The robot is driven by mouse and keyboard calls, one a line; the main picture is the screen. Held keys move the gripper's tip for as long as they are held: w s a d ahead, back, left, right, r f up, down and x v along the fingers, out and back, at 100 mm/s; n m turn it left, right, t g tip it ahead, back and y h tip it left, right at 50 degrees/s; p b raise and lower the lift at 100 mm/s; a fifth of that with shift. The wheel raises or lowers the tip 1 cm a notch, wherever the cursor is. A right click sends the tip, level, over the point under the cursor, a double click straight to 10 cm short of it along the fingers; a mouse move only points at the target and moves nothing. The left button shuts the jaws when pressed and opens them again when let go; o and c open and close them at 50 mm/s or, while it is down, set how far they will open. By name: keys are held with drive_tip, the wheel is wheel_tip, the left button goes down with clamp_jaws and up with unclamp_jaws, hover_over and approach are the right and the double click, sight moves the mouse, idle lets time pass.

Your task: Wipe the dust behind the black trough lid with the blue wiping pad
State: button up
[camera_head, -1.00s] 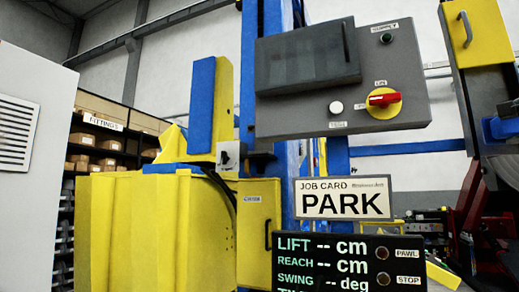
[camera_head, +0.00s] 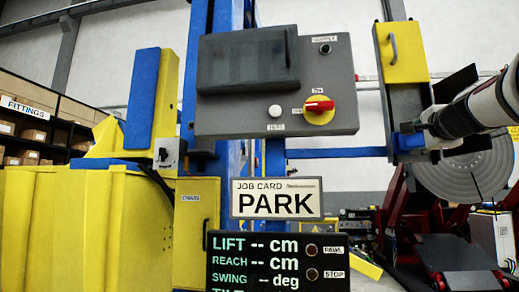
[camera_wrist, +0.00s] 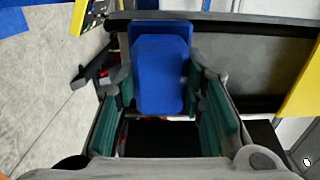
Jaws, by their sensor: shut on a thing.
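The blue wiping pad (camera_wrist: 160,70) lies between the two teal-lined fingers of my gripper (camera_wrist: 164,100) in the wrist view. The fingers are shut on its sides. In the head view my arm reaches in from the right, and my gripper (camera_head: 428,126) is at a small blue block (camera_head: 408,142), which looks like the same pad, below a yellow door. I cannot tell whether the pad still touches a holder. I cannot clearly identify the black trough lid or the dust in either view.
A grey control box (camera_head: 225,110) with a dark cover and red switch is left of my gripper. The yellow door (camera_head: 403,52) is just above it. A dark grey panel (camera_wrist: 265,65) fills the wrist view's right side. A PARK card (camera_head: 276,200) stands lower centre.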

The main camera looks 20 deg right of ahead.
drive_tip(key=shift+x, duration=1.05)
drive_tip(key=shift+r, duration=0.15)
wheel_tip(320, 180, up, 4)
drive_tip(key=p, duration=0.4)
drive_tip(key=shift+s+a, duration=0.1)
drive_tip(key=shift+s, duration=0.05)
drive_tip(key=shift+w, duration=0.2)
wheel_tip(320, 180, down, 5)
drive_tip(key=b, duration=0.4)
drive_tip(key=shift+w+r, duration=0.15)
drive_tip(key=shift+r, duration=0.05)
drive_tip(key=shift+b+v, duration=0.4)
drive_tip(key=shift+v, duration=2.6)
drive_tip(key=shift+r, duration=0.15)
